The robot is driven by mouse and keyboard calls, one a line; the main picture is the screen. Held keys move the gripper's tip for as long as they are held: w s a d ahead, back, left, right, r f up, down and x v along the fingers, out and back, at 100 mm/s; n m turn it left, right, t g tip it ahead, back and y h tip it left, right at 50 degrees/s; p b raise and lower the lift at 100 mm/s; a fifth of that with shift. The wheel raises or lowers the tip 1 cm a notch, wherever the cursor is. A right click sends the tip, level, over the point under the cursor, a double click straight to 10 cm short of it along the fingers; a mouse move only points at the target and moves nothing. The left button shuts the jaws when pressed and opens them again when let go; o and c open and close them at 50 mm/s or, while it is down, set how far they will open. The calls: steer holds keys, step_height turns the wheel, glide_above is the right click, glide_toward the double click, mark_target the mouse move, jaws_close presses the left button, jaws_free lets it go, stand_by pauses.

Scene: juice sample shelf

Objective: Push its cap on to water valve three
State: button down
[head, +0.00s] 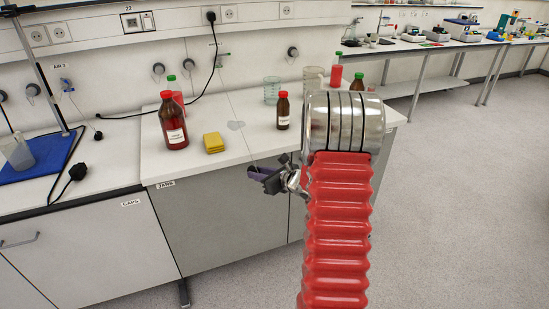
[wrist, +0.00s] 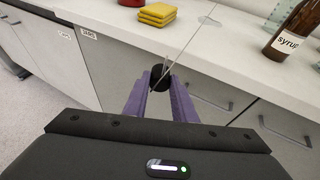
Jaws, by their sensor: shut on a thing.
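My gripper (head: 258,174) has purple fingers and is in front of the bench's front edge, left of my red arm. In the wrist view its fingers (wrist: 160,92) are shut on a small black cap (wrist: 160,75), held at the fingertips. The cap is well apart from the tap.
A brown bottle with a red cap (head: 172,122), yellow sponges (head: 213,142), a smaller brown bottle (head: 283,111) and a beaker (head: 272,90) stand on the white bench (head: 225,165). A black cable crosses the wall. An "AIR 3" valve (head: 67,86) is at left.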

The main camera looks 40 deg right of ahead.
steer(key=s+a+f+n+y, duration=0.1)
steer(key=s+a+f+y, duration=0.1)
steer(key=a, duration=0.6)
steer(key=s+a+f+n+g+y, duration=0.1)
steer(key=s+a+f+n+y, duration=0.1)
steer(key=a, duration=0.6)
steer(key=s+a+f+n+y, duration=0.1)
steer(key=s+a+f, duration=0.1)
steer(key=a, duration=0.7)
steer(key=shift+f+n+g+y, duration=0.3)
steer(key=shift+f+n+y, duration=0.1)
steer(key=shift+f, duration=0.15)
